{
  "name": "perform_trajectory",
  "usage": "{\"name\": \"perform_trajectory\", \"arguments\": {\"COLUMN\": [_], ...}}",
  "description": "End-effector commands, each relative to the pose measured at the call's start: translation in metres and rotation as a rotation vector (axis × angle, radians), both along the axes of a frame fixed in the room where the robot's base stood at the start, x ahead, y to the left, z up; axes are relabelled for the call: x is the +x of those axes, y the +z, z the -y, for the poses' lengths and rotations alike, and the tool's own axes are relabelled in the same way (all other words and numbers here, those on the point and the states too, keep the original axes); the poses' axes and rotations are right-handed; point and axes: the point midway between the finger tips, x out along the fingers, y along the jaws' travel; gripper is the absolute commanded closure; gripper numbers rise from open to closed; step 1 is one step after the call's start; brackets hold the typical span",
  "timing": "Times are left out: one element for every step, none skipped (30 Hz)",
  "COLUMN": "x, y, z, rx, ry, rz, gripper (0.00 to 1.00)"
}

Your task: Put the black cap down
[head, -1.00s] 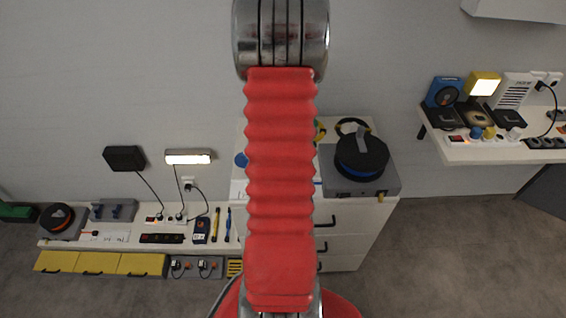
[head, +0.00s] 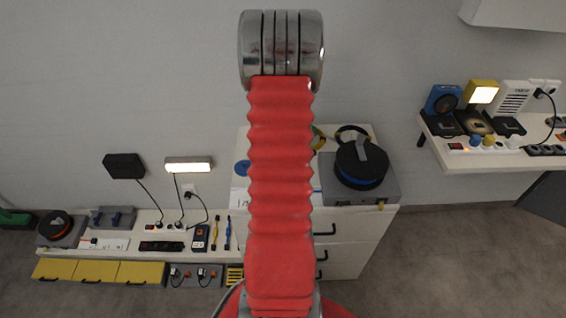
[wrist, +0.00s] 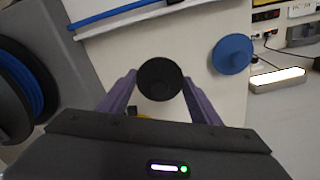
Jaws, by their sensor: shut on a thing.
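The black cap (wrist: 160,79) is round and dark and sits between the purple fingers of my gripper (wrist: 160,84) in the wrist view. My gripper is shut on it. A pale white top (wrist: 205,95) lies below the cap; I cannot tell the gap between them. In the head view my red arm hides the gripper and the cap.
A blue round piece (wrist: 231,54) lies on the white top, right of the cap. A black and blue cable reel (head: 361,163) stands on a grey box (head: 383,190) on the white drawer cabinet (head: 345,225).

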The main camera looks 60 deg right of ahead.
Motion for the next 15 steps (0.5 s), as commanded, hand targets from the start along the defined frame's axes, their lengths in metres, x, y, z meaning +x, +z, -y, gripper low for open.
{"name": "perform_trajectory", "arguments": {"x": [0.000,0.000,0.000,0.000,0.000,0.000,0.000,0.000,0.000,0.000,0.000,0.000,0.000,0.000,0.000], "y": [0.000,0.000,-0.001,-0.003,-0.005,-0.009,-0.013,-0.016,-0.022,-0.026,-0.029,-0.033,-0.035,-0.037,-0.038], "z": [0.000,0.000,0.000,0.000,0.000,-0.001,-0.001,-0.001,-0.001,-0.001,-0.001,-0.001,-0.001,-0.001,0.000], "rx": [0.000,0.000,0.000,0.001,0.001,0.001,0.002,0.003,0.003,0.002,0.002,0.002,0.001,0.001,0.000], "ry": [0.000,0.000,0.000,0.000,0.000,0.000,0.000,0.001,0.001,0.001,0.001,0.001,0.001,0.001,0.001], "rz": [0.000,0.000,0.000,0.000,0.000,-0.001,-0.001,-0.001,-0.001,-0.001,-0.001,-0.001,-0.001,0.000,0.000], "gripper": [0.64,0.64,0.64,0.64,0.64,0.64,0.64,0.64,0.64,0.64,0.64,0.64,0.64,0.64,0.64]}}
